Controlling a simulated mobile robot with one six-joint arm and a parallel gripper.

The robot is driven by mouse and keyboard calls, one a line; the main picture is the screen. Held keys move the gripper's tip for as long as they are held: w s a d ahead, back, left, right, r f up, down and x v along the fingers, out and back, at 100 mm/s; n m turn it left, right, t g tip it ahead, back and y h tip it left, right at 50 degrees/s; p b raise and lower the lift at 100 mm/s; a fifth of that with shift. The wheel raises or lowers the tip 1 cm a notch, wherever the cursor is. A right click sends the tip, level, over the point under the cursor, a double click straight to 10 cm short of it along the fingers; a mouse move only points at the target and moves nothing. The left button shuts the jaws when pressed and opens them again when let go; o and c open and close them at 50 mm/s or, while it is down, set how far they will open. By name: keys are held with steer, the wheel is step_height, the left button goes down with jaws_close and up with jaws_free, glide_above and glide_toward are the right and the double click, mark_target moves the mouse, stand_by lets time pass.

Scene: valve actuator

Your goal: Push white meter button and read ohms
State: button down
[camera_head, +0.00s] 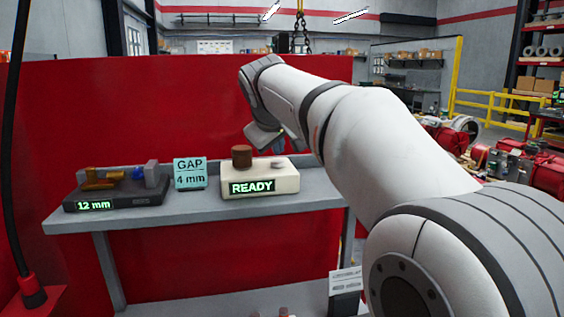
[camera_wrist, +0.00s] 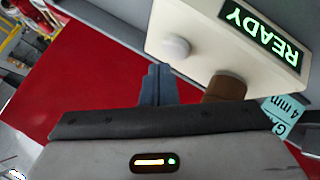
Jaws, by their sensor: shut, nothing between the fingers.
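The cream meter box (camera_head: 262,181) stands on the grey shelf, and its display reads "READY" in green. It also shows in the wrist view (camera_wrist: 205,38). The round white button (camera_wrist: 177,47) sits on its top face, and it shows small in the head view (camera_head: 278,165). A brown cylinder (camera_head: 241,156) stands on the box beside the button; part of it shows in the wrist view (camera_wrist: 226,88). My gripper (camera_wrist: 158,72) is shut and empty. Its fingertips appear just short of the button in the wrist view, with a visible gap. No ohms value shows.
A teal "GAP 4 mm" card (camera_head: 190,173) stands left of the meter. Further left is a dark gauge (camera_head: 115,192) with brass and blue parts, reading "12 mm". The grey shelf (camera_head: 200,207) has a red panel (camera_head: 120,110) behind it.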

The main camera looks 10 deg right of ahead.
mark_target(278, 163)
steer(key=shift+f, duration=0.4)
steer(key=shift+f+b, duration=0.5)
steer(key=shift+b, duration=0.15)
stand_by(0.4)
steer(key=shift+r, duration=0.1)
steer(key=shift+r+p, duration=0.8)
steer(key=shift+p, duration=0.05)
step_height(278, 163, up, 5)
steer(key=p, duration=0.4)
steer(key=shift+r, duration=0.1)
stand_by(0.5)
